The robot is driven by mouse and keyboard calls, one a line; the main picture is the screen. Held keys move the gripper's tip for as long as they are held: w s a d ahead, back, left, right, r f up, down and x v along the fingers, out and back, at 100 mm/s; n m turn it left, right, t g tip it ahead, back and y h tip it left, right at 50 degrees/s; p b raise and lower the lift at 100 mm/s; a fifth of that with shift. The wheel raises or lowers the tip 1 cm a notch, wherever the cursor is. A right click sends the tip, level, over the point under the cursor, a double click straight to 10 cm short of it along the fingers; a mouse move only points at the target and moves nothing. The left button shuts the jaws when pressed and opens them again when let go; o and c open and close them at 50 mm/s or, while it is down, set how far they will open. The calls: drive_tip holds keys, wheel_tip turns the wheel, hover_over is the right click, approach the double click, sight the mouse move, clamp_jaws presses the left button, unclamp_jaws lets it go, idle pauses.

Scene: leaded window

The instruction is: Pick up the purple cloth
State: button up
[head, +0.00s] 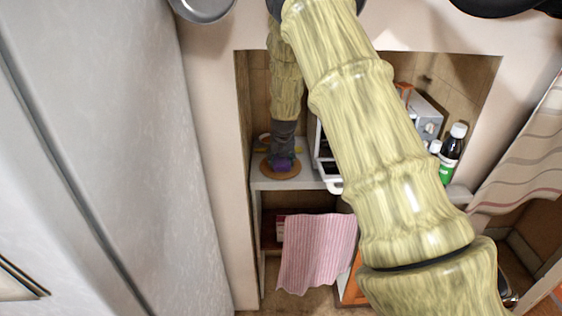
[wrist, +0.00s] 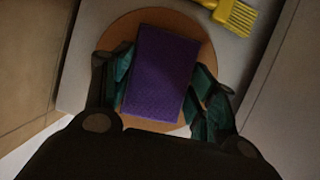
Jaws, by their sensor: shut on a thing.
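The purple cloth (wrist: 160,75) is a flat-looking rectangular block in the wrist view, lying over a round tan board. In the head view it is a small purple patch (head: 283,164) at the tip of my gripper. My gripper (wrist: 162,88) points down at it, with one teal finger against each long side of the cloth, and is shut on it. The round board (wrist: 193,32) shows behind the cloth; in the head view the board (head: 268,172) sits on the shelf. Whether the cloth touches the board I cannot tell.
A yellow brush (wrist: 236,14) lies beside the board. The niche has side walls close by. A white rack (head: 322,150) stands right of the board, and bottles (head: 452,146) stand farther right. A pink striped towel (head: 318,250) hangs below the shelf (head: 300,183).

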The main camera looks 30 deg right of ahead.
sight(281, 159)
drive_tip(key=shift+r, duration=0.2)
drive_tip(key=shift+r+b, duration=0.5)
drive_tip(key=shift+r, duration=0.1)
wheel_tip(281, 159, up, 2)
drive_tip(key=shift+r+b, duration=0.15)
drive_tip(key=shift+b, duration=0.35)
drive_tip(key=s+a+r+b, duration=0.1)
drive_tip(key=s+a+b, duration=0.1)
drive_tip(key=s+a, duration=0.2)
drive_tip(key=s+a+b, duration=0.1)
drive_tip(key=s+a, duration=0.3)
drive_tip(key=s, duration=0.5)
drive_tip(key=shift+s+a+r+b, duration=0.2)
drive_tip(key=shift+s+r+b, duration=0.1)
drive_tip(key=shift+r+b, duration=0.1)
drive_tip(key=shift+o, duration=0.7)
drive_tip(key=shift+f, duration=0.1)
drive_tip(key=shift+c, duration=0.5)
